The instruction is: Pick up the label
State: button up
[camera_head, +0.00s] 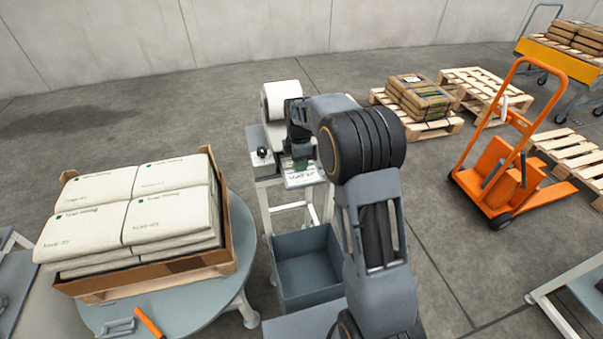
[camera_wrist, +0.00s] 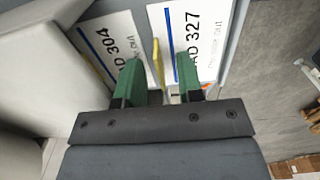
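My gripper (camera_wrist: 160,64) has green fingers that stand apart over the inner edges of the two labels, with nothing visibly clamped. Contact with the labels cannot be told. In the head view, the labels (camera_head: 301,181) show at the front of the stand, with my gripper (camera_head: 302,164) just above, partly hidden by my arm.
A white roll (camera_head: 280,98) stands behind the labels, on the stand (camera_head: 262,172). A grey bin (camera_head: 305,268) is below. Stacked white sacks (camera_head: 135,210) in an open carton sit on the round table at left. An orange hand truck (camera_head: 497,175) and pallets are at right.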

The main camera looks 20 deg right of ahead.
jog(key=shift+f, duration=0.4)
grip_shut()
jog(key=shift+r, duration=0.1)
